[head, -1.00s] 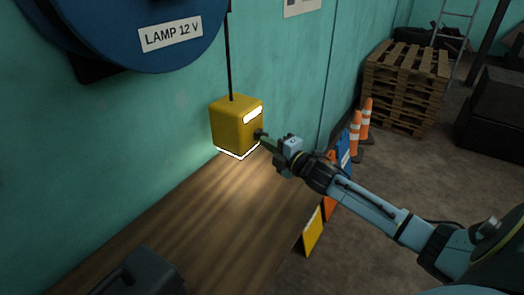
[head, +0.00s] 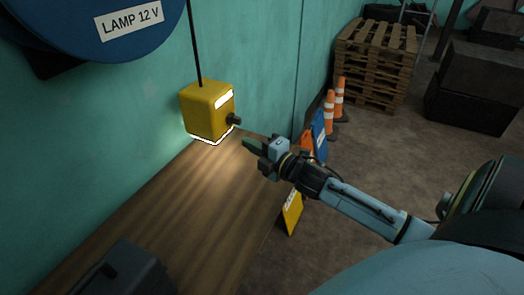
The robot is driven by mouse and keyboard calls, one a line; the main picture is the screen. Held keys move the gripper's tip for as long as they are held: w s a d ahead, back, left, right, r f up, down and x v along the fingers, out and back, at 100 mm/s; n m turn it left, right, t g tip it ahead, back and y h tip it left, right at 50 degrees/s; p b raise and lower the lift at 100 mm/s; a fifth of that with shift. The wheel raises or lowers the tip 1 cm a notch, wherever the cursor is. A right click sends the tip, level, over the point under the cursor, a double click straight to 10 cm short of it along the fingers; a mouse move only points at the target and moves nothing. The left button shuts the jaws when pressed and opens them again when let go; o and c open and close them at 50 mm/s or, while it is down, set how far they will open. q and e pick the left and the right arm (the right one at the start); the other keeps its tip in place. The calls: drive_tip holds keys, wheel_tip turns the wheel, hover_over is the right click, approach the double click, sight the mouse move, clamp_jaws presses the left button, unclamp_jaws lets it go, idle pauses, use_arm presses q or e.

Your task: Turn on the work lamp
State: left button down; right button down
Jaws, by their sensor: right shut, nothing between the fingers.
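The work lamp (head: 205,112) is a yellow box hanging on a black cable in front of the teal wall, over the wooden bench. A strip on its front and its bottom edge glow white, and light falls on the bench below. A dark knob (head: 234,120) sticks out from its right side. My right gripper (head: 249,145) is shut and empty, a little to the right of and below the knob, apart from it. My left gripper is not in view.
The wooden bench top (head: 190,205) is mostly clear, with a dark case (head: 120,275) at its near end. A blue reel (head: 90,25) labelled "LAMP 12 V" is on the wall. Folded signs (head: 292,212), orange cones (head: 329,108) and stacked pallets (head: 375,62) stand on the floor beyond.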

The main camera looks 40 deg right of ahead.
drive_tip(key=shift+s+d, duration=0.2)
drive_tip(key=shift+s, duration=1.6)
